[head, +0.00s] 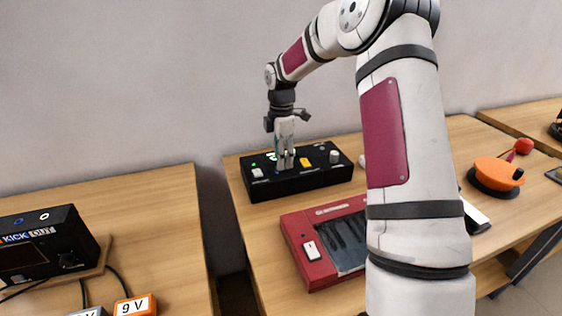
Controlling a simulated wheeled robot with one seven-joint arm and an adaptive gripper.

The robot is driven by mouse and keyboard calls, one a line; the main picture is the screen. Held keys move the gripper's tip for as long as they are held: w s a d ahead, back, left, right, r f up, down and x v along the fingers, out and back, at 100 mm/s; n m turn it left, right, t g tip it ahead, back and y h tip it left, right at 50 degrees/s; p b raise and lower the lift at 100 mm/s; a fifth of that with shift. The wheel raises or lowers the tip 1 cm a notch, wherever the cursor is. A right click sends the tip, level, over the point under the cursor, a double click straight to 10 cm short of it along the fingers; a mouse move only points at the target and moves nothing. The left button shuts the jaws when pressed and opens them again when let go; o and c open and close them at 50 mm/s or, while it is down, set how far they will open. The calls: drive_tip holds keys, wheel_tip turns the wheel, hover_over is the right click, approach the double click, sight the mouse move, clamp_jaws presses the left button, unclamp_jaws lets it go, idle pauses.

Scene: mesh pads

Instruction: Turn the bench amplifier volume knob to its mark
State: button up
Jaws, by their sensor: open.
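My gripper (286,161) points down over a low black box (315,181) on the middle table. Its jaws are open and narrow in this view, at or just above the box top. A grey round knob (335,156) stands on the box, right of my gripper. Whether anything is between the fingers is too small to tell. Another black unit (38,245) marked "KICK OUT" sits on the left table, with a dark knob (70,260) on its front. I cannot tell which is the bench amplifier. No knob mark is readable.
The black box also has a yellow switch (306,162) and a white switch (257,172). A red case (301,257) lies in front of it. An orange round object (497,173) is at right. A gap separates the left and middle tables. My arm hides part of the middle table.

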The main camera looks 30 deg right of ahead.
drive_tip(key=shift+f, duration=1)
clamp_jaws()
